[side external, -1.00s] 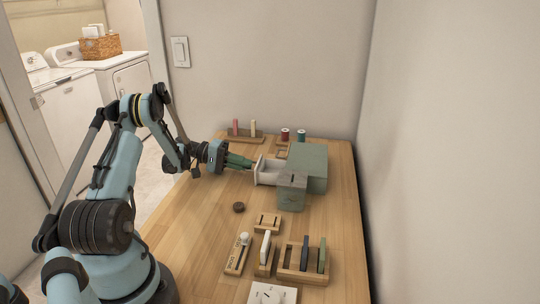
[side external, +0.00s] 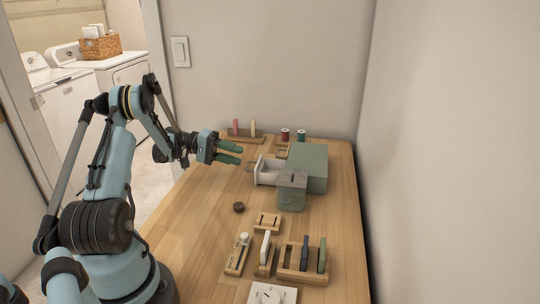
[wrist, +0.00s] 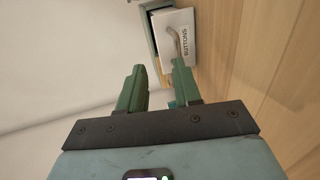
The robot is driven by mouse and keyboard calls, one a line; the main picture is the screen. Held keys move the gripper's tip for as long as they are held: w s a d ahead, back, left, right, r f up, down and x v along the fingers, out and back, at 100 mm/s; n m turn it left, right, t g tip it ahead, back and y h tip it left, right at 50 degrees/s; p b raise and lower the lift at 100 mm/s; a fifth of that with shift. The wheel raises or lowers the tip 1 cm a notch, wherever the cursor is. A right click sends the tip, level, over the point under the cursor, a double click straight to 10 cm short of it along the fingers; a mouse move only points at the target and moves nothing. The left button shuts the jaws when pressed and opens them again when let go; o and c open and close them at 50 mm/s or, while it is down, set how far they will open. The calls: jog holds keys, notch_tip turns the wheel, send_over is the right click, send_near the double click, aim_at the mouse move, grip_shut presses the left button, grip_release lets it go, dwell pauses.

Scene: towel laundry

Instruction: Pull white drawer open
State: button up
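The white drawer (side external: 268,172) stands pulled partway out of the green cabinet (side external: 307,166), its front facing my gripper. In the wrist view the drawer's white front (wrist: 186,45) shows a "BUTTONS" label and a metal handle (wrist: 173,40). My gripper (side external: 241,154) has green fingers and is left of the drawer, a little above the table and clear of it. The wrist view shows the gripper (wrist: 158,68) open, with an empty gap between the fingers and the handle beyond the fingertips.
A grey-green box with a slotted top (side external: 291,190) stands just in front of the cabinet. A wooden rack (side external: 244,137) and thread spools (side external: 285,134) are at the back. A dark round knob (side external: 239,207) and several wooden holders (side external: 300,266) lie nearer. The table's left side is mostly clear.

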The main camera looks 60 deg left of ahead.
jog(key=shift+r, duration=2.3)
jog(key=w+d+r+m+g+y, duration=0.1)
jog(key=w+d+r+g+y, duration=0.15)
jog(key=d, duration=0.55)
jog(key=w+d+r+m+g+y, duration=0.1)
jog(key=w+d+r+g, duration=0.15)
jog(key=d, duration=0.55)
jog(key=s+d+m+t+y, duration=0.1)
jog(key=s+d+m+y, duration=0.6)
jog(key=s+d, duration=0.5)
jog(key=shift+d, duration=0.25)
